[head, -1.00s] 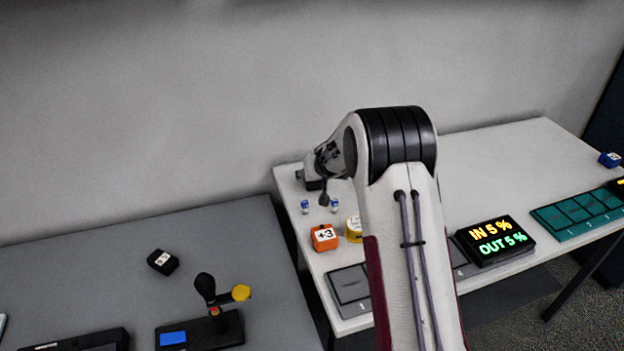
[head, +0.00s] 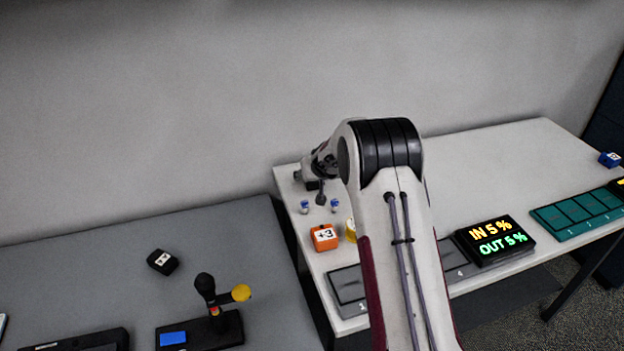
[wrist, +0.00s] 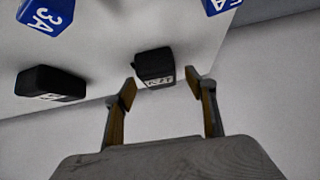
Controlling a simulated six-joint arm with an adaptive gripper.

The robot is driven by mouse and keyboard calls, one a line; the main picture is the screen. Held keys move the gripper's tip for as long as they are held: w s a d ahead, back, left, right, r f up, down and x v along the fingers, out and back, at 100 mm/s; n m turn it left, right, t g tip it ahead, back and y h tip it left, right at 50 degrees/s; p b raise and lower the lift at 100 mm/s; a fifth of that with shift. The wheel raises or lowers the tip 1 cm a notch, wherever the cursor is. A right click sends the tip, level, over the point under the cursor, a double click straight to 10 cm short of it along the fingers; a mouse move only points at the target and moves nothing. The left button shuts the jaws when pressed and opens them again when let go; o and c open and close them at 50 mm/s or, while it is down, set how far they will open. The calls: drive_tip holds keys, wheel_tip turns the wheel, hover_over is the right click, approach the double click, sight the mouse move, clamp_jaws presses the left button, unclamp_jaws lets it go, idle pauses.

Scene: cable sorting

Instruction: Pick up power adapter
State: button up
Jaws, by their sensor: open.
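In the wrist view, a black box with a white label (wrist: 154,66) lies on the white table beyond my fingertips, roughly in line with the gap between them. A second black labelled box (wrist: 48,84) lies to the left. Either could be the power adapter; the labels are too blurred to read. My gripper (wrist: 168,90) is open, with nothing between its fingers. In the head view, my gripper is over the left end of the white table, small and partly hidden by my arm. Another black labelled box (head: 162,262) lies on the grey table.
An orange +3 block (head: 324,238), a yellow item (head: 350,230) and a lit display (head: 495,240) stand on the white table (head: 500,165). A wall rises behind.

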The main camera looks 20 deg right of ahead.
drive_tip(key=shift+x, duration=0.95)
drive_tip(key=c, duration=1.3)
